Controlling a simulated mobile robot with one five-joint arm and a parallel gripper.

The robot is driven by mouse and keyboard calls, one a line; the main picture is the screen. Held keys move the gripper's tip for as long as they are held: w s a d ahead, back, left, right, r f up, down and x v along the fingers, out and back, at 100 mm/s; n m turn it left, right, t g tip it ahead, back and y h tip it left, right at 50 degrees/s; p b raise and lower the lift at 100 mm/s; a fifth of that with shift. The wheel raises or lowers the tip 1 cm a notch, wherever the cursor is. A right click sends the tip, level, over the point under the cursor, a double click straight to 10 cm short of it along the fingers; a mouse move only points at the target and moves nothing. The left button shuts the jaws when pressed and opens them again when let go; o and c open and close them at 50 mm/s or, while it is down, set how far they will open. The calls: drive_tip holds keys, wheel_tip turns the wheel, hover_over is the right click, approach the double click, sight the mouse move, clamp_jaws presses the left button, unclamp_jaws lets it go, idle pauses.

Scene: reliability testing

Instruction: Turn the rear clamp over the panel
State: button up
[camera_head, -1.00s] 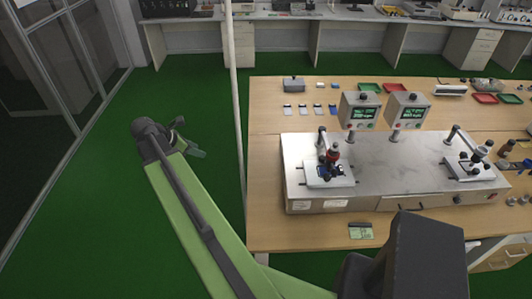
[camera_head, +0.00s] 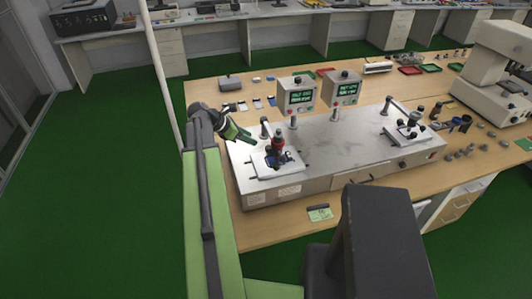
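The left test station has a white plate (camera_head: 262,172) on the steel bench unit (camera_head: 350,140). Small dark and blue clamp parts (camera_head: 276,159) sit on the plate below an upright red and black plunger (camera_head: 278,141). The rear clamp and the panel are too small to tell apart there. My gripper (camera_head: 240,133) is at the end of my green arm, just left of and behind the plate in the picture, apart from the clamp parts. I cannot tell how far its fingers are spread.
Two display boxes (camera_head: 297,93) (camera_head: 341,87) stand behind. A second station (camera_head: 407,131) is at right. A small card device (camera_head: 320,213) lies at the front.

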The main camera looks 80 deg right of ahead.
sight(268, 147)
drive_tip(key=b+x, duration=0.6)
drive_tip(key=x, duration=0.4)
drive_tip(key=shift+w+f, duration=0.1)
drive_tip(key=shift+f, duration=0.05)
drive_tip(key=shift+s+d+f, duration=0.25)
drive_tip(key=shift+s, duration=0.15)
clamp_jaws()
